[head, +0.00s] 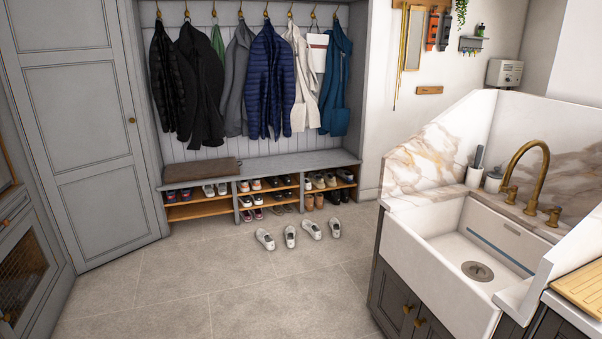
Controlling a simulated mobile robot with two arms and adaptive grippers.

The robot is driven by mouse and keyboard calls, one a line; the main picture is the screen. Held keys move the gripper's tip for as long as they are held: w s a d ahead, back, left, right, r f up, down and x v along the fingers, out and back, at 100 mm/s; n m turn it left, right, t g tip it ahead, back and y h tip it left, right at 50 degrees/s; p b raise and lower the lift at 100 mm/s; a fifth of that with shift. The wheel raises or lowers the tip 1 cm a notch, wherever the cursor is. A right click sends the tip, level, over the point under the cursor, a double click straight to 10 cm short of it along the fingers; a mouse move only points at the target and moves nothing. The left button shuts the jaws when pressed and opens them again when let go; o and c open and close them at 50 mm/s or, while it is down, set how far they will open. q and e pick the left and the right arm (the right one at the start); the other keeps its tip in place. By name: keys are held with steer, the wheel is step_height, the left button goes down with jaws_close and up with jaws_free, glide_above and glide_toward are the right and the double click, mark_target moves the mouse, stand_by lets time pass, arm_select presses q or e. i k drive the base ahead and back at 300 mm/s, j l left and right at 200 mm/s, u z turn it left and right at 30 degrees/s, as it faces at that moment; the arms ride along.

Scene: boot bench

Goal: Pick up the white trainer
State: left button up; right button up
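Several white shoes stand in a loose row on the tiled floor in front of the boot bench (258,163), in the head view. From left to right they are a white shoe (265,240), a second (290,236), a third (312,230) and one at the right end (335,228). They look much alike and are small in the picture, so I cannot tell which is the white trainer. More shoes, some pale, sit in the cubbies under the bench. Neither of my grippers shows in this view.
The sink unit with a white basin (440,275) and marble splashback fills the right foreground. A tall grey cupboard (90,130) stands at the left. Coats (270,80) hang above the bench. The grey tiled floor (200,290) in front of the shoes is clear.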

mark_target(335, 225)
steer(key=i+z, duration=0.25)
steer(key=i, duration=1.8)
